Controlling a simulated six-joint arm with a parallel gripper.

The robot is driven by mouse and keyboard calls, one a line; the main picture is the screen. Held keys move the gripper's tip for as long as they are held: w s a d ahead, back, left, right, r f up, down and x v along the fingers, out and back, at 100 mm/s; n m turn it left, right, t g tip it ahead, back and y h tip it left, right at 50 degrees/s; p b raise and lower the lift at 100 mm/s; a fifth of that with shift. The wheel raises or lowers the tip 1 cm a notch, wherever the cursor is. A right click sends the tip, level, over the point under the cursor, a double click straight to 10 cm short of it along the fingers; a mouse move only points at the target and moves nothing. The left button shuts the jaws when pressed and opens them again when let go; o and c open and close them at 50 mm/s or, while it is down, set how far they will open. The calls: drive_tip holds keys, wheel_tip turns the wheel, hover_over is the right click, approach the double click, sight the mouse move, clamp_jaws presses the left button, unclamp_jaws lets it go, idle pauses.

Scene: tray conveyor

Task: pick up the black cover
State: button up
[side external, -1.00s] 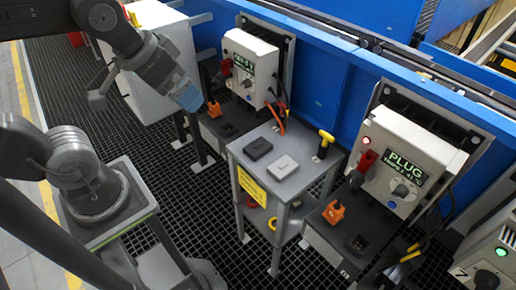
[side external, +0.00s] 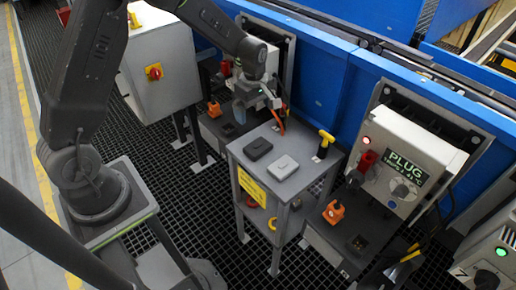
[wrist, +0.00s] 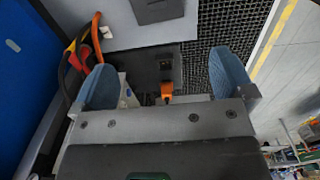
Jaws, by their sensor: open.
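The black cover (side external: 258,148) lies flat on the grey top of the small stand (side external: 296,190), towards its back left. A light grey cover (side external: 283,166) lies beside it, apart from it. In the wrist view the black cover (wrist: 156,10) shows at the top edge, partly cut off. My gripper (side external: 256,108) is above and behind the stand's back left edge, clear of the cover. In the wrist view my gripper (wrist: 166,66) has its two blue fingers wide apart, with nothing held between them.
An orange plug piece (side external: 214,109) sits on a dark shelf behind the stand; another (side external: 334,211) is on the right shelf. A yellow-handled tool (side external: 325,140) stands at the stand's right corner. An orange cable (wrist: 97,38) hangs close to one finger. Blue conveyor wall (side external: 330,100) borders the back.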

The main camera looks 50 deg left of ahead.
hover_over(258, 146)
drive_tip(key=f, duration=0.9)
drive_tip(key=shift+s+a+f, duration=0.15)
drive_tip(key=shift+a+f, duration=0.1)
drive_tip(key=shift+a, duration=0.05)
drive_tip(key=shift+d+f, duration=0.2)
drive_tip(key=shift+f, duration=1.15)
drive_tip(key=shift+d+f, duration=0.15)
drive_tip(key=shift+f, duration=1.2)
drive_tip(key=c, duration=0.6)
